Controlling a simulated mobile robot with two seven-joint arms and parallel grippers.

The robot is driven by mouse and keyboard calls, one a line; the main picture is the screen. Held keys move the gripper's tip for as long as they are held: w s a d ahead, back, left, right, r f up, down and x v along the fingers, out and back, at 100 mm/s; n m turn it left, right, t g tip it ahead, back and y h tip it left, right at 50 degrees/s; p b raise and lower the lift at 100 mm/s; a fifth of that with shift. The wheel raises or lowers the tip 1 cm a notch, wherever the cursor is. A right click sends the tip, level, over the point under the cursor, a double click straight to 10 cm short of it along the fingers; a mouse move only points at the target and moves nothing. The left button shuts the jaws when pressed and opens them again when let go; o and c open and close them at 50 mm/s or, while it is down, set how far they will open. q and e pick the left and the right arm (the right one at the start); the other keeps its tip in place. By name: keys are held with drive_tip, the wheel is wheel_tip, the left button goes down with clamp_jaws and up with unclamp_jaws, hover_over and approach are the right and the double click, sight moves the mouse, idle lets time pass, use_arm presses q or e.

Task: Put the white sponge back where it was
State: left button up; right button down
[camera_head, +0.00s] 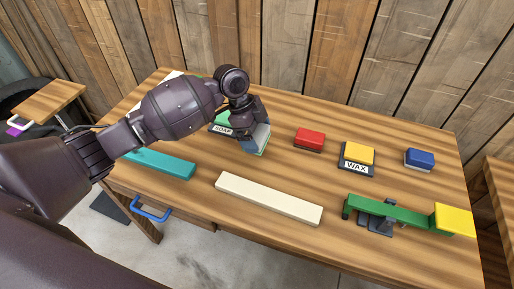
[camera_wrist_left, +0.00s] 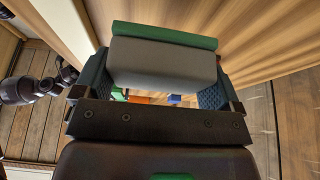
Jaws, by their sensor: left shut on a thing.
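My left gripper (camera_head: 257,132) is shut on the white sponge (camera_wrist_left: 165,62), which looks grey in shadow and spans the space between the two fingers in the left wrist view. A green strip (camera_wrist_left: 165,35) lies right along the sponge's far side. In the head view the gripper and sponge are low over the table beside the SOAP label (camera_head: 222,129), with green showing around them. The gripper hides part of this spot, and I cannot tell whether the sponge touches what is beneath. My right gripper is not in view.
On the wooden table (camera_head: 190,204), a red sponge (camera_head: 310,137), a yellow block (camera_head: 359,153) on a WAX base and a blue sponge (camera_head: 419,157) stand to the right. A cream bar (camera_head: 268,198), a teal bar (camera_head: 162,163) and a green beam (camera_head: 390,211) lie in front.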

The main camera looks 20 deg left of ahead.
use_arm(q)
wheel_tip(320, 180, down, 6)
drive_tip(key=shift+r+b, duration=0.15)
drive_tip(key=shift+b, duration=0.3)
drive_tip(key=shift+f, duration=0.2)
drive_tip(key=shift+r, duration=0.1)
drive_tip(key=o, duration=0.5)
drive_tip(key=shift+o, duration=0.2)
drive_tip(key=shift+a+r, duration=0.1)
drive_tip(key=shift+r, duration=0.2)
drive_tip(key=p+v, duration=0.1)
drive_tip(key=v, duration=1)
drive_tip(key=shift+r+p, duration=0.2)
drive_tip(key=shift+p, duration=0.1)
